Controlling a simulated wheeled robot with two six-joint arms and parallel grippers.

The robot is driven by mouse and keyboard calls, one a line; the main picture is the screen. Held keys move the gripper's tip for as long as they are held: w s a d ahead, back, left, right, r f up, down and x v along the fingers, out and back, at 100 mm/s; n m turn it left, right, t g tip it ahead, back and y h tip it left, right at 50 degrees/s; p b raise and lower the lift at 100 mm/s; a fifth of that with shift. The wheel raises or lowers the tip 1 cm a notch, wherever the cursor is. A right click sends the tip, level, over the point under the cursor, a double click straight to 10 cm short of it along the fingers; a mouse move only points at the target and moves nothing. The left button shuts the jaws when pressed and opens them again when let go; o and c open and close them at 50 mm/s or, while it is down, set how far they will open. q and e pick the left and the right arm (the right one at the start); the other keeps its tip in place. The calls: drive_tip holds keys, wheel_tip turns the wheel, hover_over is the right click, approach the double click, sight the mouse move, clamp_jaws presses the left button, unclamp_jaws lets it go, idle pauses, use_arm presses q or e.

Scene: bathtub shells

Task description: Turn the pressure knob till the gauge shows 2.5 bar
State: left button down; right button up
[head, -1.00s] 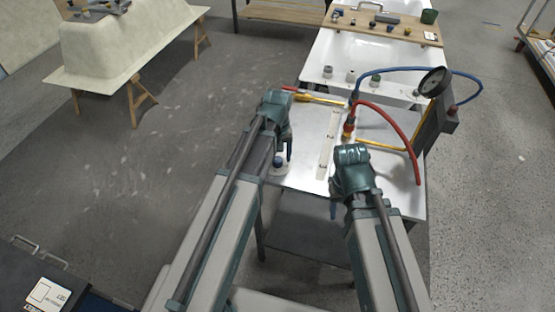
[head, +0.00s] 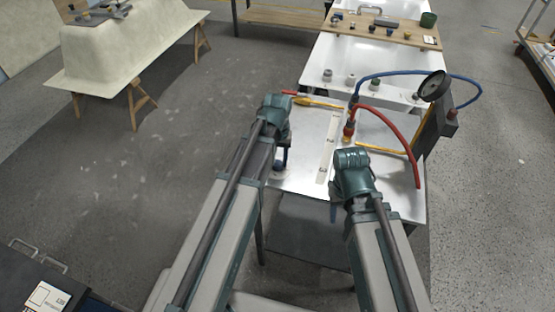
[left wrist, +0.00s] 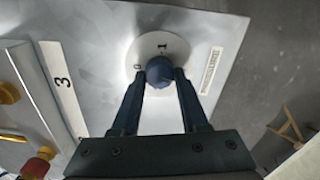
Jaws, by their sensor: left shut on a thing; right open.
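The round blue pressure knob (left wrist: 159,70) sits on a pale dial disc (left wrist: 168,47) marked 0 and 1, on the metal panel. In the left wrist view, the two fingers of my left gripper (left wrist: 160,78) are closed on the knob from both sides. In the head view my left gripper (head: 281,160) comes down over the dial and mostly hides the knob. The pressure gauge (head: 434,86) is round and dark, at the right of the bench; its needle is too small to read. My right gripper (head: 334,208) is open and empty at the bench's front edge.
A red hose (head: 398,128) and a blue hose (head: 398,70) curve over the bench. A white numbered strip (head: 328,150) lies right of the dial. A yellow-handled tool (head: 318,102) lies behind. A white shell (head: 345,50) stands at the back.

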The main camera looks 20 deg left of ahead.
sight(278, 162)
use_arm(q)
drive_tip(key=shift+m, duration=1)
drive_tip(key=shift+c, duration=2.1)
unclamp_jaws()
drive_tip(key=shift+r, duration=0.1)
wheel_tip(278, 162, up, 14)
drive_tip(key=p, duration=1.4)
drive_tip(key=shift+f, duration=0.2)
